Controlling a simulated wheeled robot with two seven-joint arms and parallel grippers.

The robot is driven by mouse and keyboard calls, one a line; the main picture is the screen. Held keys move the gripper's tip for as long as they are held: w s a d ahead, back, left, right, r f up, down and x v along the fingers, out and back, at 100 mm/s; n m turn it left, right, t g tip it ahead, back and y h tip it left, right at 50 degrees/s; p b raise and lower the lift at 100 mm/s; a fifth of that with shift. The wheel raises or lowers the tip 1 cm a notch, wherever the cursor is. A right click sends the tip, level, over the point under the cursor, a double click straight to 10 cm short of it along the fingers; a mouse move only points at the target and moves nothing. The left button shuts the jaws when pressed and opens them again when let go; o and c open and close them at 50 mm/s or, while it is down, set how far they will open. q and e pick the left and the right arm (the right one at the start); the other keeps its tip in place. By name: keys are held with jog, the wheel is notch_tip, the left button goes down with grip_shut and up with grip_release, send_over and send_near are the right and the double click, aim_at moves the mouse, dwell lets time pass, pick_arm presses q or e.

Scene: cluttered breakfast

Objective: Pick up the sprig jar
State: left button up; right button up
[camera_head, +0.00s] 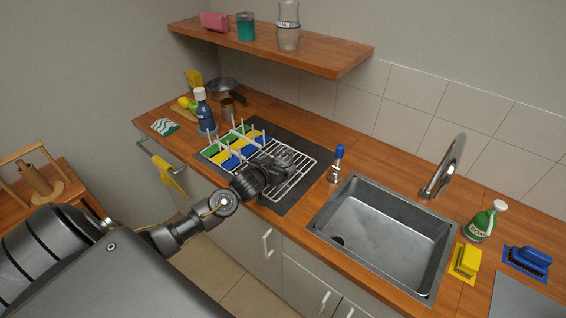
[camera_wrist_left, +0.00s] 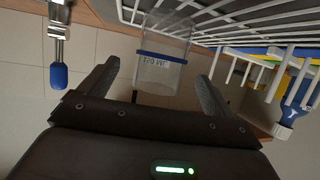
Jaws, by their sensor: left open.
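A clear jar (camera_wrist_left: 163,62) with a blue band and partly readable lettering, apparently the sprig jar, shows in the left wrist view. In the head view my left gripper (camera_head: 282,161) is over the right part of the dish rack (camera_head: 299,178); the jar is hard to make out there. My right gripper is not in view.
A blue-topped brush (camera_head: 337,163) stands between rack and sink (camera_head: 385,235). A shelf (camera_head: 270,45) hangs above the counter.

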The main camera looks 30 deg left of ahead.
pick_arm(q)
jog(key=shift+w+a+r, duration=0.1)
jog(key=shift+w, duration=0.35)
jog(key=p+x, duration=0.1)
jog(key=x, duration=0.3)
jog(key=shift+w+p, duration=0.1)
jog(key=shift+p, duration=0.25)
jog(key=shift+c, duration=0.8)
jog(key=shift+a, duration=0.1)
jog(key=c, duration=1.1)
